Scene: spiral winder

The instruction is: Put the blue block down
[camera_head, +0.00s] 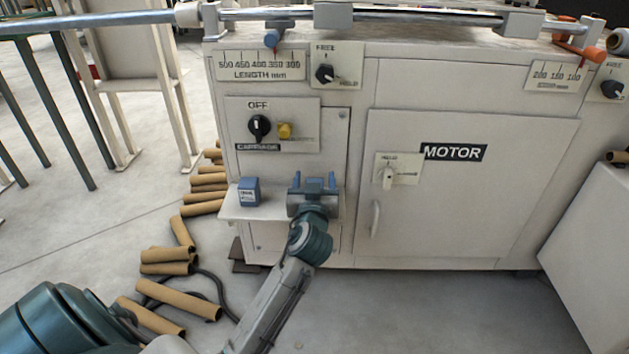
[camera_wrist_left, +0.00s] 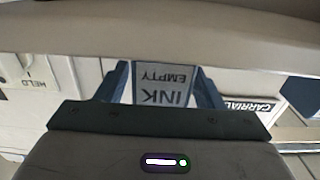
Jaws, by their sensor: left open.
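The blue block (camera_head: 249,192) stands on the left part of a small white shelf (camera_head: 268,213) on the front of the machine. It has a pale label on its front. My left gripper (camera_head: 313,181) is at the right part of the shelf, beside the block and apart from it, with its two blue fingers spread. In the left wrist view the gripper (camera_wrist_left: 161,92) shows a white label (camera_wrist_left: 163,82) between its fingers, reading INK EMPTY upside down. I cannot tell what surface that label is on. My right gripper is not in view.
Above the shelf is a panel with a black OFF knob (camera_head: 259,127) and a yellow button (camera_head: 285,131). The MOTOR door (camera_head: 470,190) is to the right. Several cardboard tubes (camera_head: 178,299) lie on the floor at left. Floor right of my arm is clear.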

